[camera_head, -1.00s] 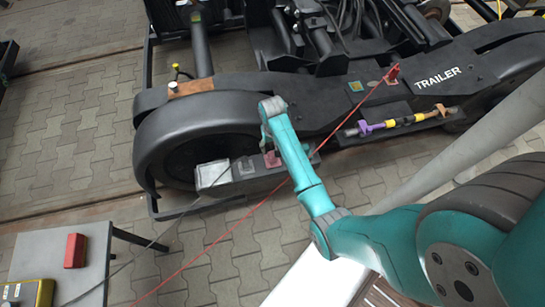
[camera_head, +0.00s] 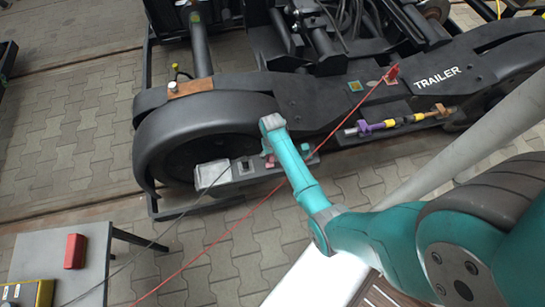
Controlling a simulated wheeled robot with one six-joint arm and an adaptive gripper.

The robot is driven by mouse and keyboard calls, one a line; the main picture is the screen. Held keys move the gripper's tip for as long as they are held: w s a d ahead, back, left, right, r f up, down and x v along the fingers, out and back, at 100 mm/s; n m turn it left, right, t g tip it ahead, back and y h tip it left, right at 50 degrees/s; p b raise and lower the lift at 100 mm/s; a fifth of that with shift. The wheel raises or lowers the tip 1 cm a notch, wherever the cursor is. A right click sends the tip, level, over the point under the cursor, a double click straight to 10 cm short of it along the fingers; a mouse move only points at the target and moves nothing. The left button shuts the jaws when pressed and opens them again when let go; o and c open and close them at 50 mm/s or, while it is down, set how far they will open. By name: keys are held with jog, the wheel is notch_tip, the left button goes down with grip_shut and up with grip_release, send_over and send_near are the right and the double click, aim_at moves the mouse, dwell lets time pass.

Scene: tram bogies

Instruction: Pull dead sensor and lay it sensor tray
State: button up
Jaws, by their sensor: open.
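A grey strip or tray (camera_head: 232,180) lies along the lower side of the black bogie frame. On it are a pale silver box (camera_head: 212,174), a small dark-rimmed square (camera_head: 246,165), a pink-red piece (camera_head: 270,162) and a green piece (camera_head: 305,148). I cannot tell which of these is the dead sensor or the sensor tray. My gripper (camera_head: 268,152) is small in view, at the end of the teal arm, over the pink-red piece and partly covering it. It is open. I cannot tell whether it touches anything.
The black bogie (camera_head: 320,95) is marked TRAILER. A red clamp (camera_head: 392,74) holds a thin red cable, which runs down past my arm. A purple-and-yellow rod (camera_head: 390,123) lies on a ledge. A grey table (camera_head: 40,250) at lower left bears a red box (camera_head: 75,250) and a yellow device (camera_head: 28,293).

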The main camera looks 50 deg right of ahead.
dwell(0.8)
grip_shut()
jog(key=shift+r, duration=0.15)
jog(key=shift+r, duration=2.85)
